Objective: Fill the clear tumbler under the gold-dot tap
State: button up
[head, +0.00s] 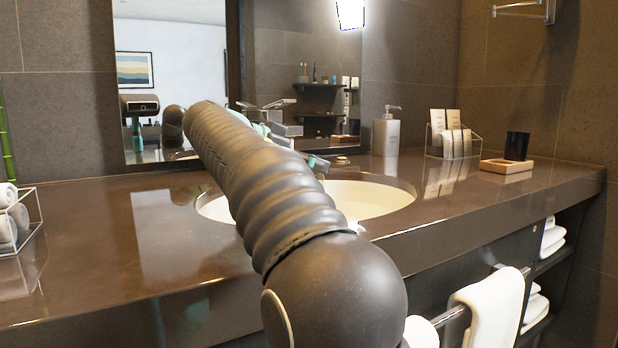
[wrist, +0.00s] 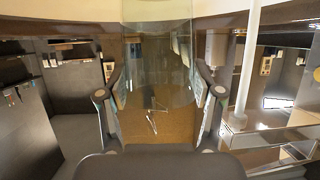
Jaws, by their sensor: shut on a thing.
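The clear tumbler (wrist: 158,62) is in the middle of the wrist view, between the two fingers of my gripper (wrist: 157,92), which is shut on it. No water line can be made out in it. A chrome tap (wrist: 240,122) is at the right of the wrist view. A whitish column (wrist: 249,62), which looks like running water, extends from it, to the right of the tumbler and apart from it. In the head view the tap (head: 284,130) stands behind the basin. My arm hides the tumbler and most of the gripper there. I cannot see a gold dot clearly.
The white basin (head: 365,199) is set in the dark counter (head: 120,235). A soap dispenser (head: 386,132), a clear card holder (head: 452,138) and a dark cup (head: 516,146) on a wooden block stand to the right. A wire basket of rolled towels (head: 16,222) is at far left.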

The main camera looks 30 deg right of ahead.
jog(key=w+p, duration=0.6)
jog(key=w, duration=0.2)
jog(key=shift+a, duration=0.15)
dwell(0.6)
dwell(3.0)
jog(key=s+b, duration=0.7)
jog(key=s, duration=0.1)
jog(key=shift+s, duration=0.2)
jog(key=shift+r, duration=0.15)
